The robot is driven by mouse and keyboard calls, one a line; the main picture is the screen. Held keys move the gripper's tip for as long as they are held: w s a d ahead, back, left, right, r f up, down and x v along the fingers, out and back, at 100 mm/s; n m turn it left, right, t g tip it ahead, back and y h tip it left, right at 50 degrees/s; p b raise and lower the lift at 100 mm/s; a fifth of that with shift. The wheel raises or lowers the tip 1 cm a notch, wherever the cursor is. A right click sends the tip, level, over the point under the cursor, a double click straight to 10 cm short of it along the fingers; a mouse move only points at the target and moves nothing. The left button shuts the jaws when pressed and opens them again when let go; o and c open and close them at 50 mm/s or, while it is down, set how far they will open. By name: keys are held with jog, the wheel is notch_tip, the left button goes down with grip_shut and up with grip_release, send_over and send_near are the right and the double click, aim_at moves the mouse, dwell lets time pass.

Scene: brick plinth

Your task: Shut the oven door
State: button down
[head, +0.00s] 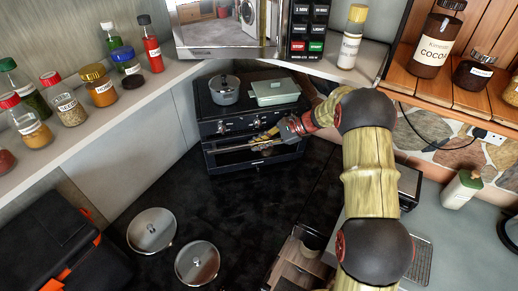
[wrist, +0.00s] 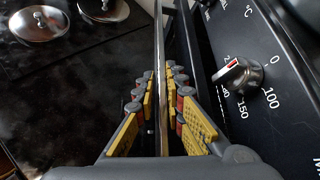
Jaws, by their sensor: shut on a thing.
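The small black oven (head: 209,128) stands at the back of the dark counter. Its door (head: 245,160) is at the front, below the knob panel. How far the door stands open is hard to tell. My gripper (head: 262,139) is at the top of the door, reaching in from the right. In the wrist view, the long thin metal door handle (wrist: 158,40) runs between the yellow-padded fingers of my gripper (wrist: 163,100). They are shut on it. The oven's knob panel (wrist: 255,60), with a temperature knob (wrist: 238,75), is close on the right.
A grey pot (head: 224,91) and a green lidded dish (head: 275,92) stand on the oven. A microwave (head: 220,25) is above. Two round metal lids (head: 152,230) (head: 197,263) lie on the counter (head: 130,195), clear before the oven. A black toolbox (head: 50,245) is at lower left.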

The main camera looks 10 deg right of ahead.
jog(key=shift+w+r, duration=0.1)
jog(key=shift+w, duration=0.1)
jog(key=c, duration=2.2)
grip_release()
jog(key=shift+c, duration=0.2)
jog(key=shift+d, duration=0.1)
jog(key=shift+v, duration=3.6)
